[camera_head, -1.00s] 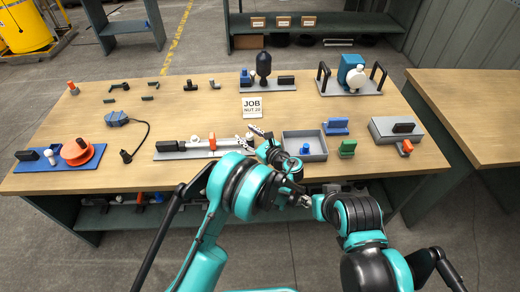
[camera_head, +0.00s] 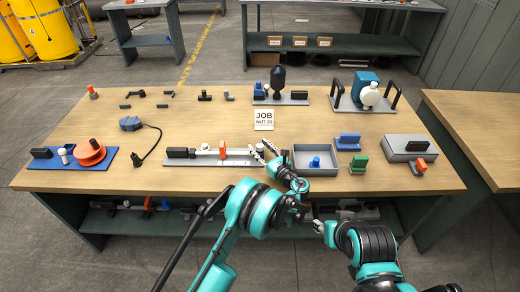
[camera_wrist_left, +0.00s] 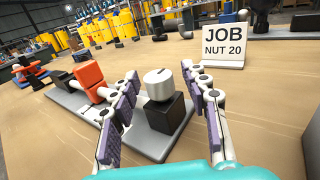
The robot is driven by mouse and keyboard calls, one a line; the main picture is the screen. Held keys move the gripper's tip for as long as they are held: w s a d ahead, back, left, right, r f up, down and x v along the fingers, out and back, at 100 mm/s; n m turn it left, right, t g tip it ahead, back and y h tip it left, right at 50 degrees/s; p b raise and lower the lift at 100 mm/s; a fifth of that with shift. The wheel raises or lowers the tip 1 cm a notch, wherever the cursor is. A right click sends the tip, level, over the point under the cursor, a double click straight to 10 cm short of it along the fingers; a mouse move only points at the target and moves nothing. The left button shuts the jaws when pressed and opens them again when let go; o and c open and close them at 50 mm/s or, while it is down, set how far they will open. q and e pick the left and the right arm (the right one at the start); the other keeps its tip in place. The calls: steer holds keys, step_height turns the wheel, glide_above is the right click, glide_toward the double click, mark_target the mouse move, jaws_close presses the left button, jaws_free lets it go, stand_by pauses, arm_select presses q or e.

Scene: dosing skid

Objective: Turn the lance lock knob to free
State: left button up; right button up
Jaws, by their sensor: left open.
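The lance lock knob (camera_wrist_left: 159,84) is a pale round cap with a dark mark on top. It sits on a black block (camera_wrist_left: 165,116) at the near end of a grey plate in the left wrist view. My left gripper (camera_wrist_left: 165,112) is open, with one finger on each side of the knob and block; gaps show on both sides. In the head view my left gripper (camera_head: 264,150) is over the right end of the plate (camera_head: 195,161) and partly hides the knob. My right gripper (camera_head: 317,226) is small and low, in front of the bench; its jaws are unclear.
An orange block (camera_head: 222,151) stands on the same plate. A JOB card (camera_head: 264,120) stands behind the gripper. A grey tray (camera_head: 316,171) with a blue piece lies just right of it. A blue device (camera_head: 131,124) with a cable lies left.

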arm_select(q)
jaws_close()
steer(key=shift+a+m+t+h, duration=0.1)
steer(key=shift+m+t+h, duration=0.2)
steer(key=shift+m+h, duration=0.15)
steer(key=m+t+h, duration=0.1)
steer(key=m+h, duration=0.1)
steer(key=h, duration=0.1)
steer(key=m+t+h, duration=0.1)
steer(key=m+h, duration=0.1)
steer(key=h, duration=0.2)
steer(key=shift+a+m, duration=0.1)
steer(key=shift+m, duration=0.25)
steer(key=m+h, duration=0.2)
steer(key=h, duration=0.1)
steer(key=m+h, duration=0.2)
steer(key=h, duration=0.2)
steer(key=shift+m, duration=0.3)
steer(key=m+g+h, duration=0.1)
steer(key=m+h, duration=0.1)
steer(key=h, duration=0.1)
steer(key=m+g+h, duration=0.2)
steer(key=h, duration=0.1)
steer(key=shift+g+h, duration=0.25)
steer(key=shift+g, duration=0.05)
steer(key=shift+m+g+h, duration=1.7)
steer(key=shift+m+g, duration=0.1)
steer(key=shift+d+g, duration=0.2)
steer(key=shift+g, duration=0.1)
